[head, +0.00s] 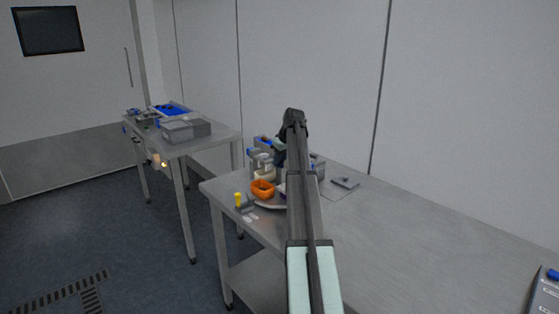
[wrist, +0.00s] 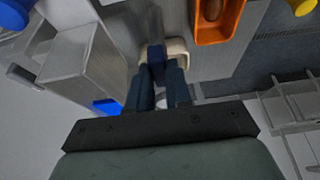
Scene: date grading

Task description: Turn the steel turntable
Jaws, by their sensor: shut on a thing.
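The steel turntable (head: 268,206) shows in the head view as a pale round rim near the table's left end, partly hidden behind my arm. My gripper (wrist: 164,72) points down in the wrist view. Its two dark blue fingers are close together at a small cream-coloured piece (wrist: 178,48), and they are shut on it. How the piece joins the turntable is not clear. In the head view my gripper (head: 280,160) is mostly hidden by my arm.
An orange container (wrist: 228,30) with a brown date is close by in the wrist view. A grey box (wrist: 85,65) stands left of the fingers. A yellow-topped item (head: 238,199) is at the table's left edge. The table's right side (head: 410,240) is largely clear.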

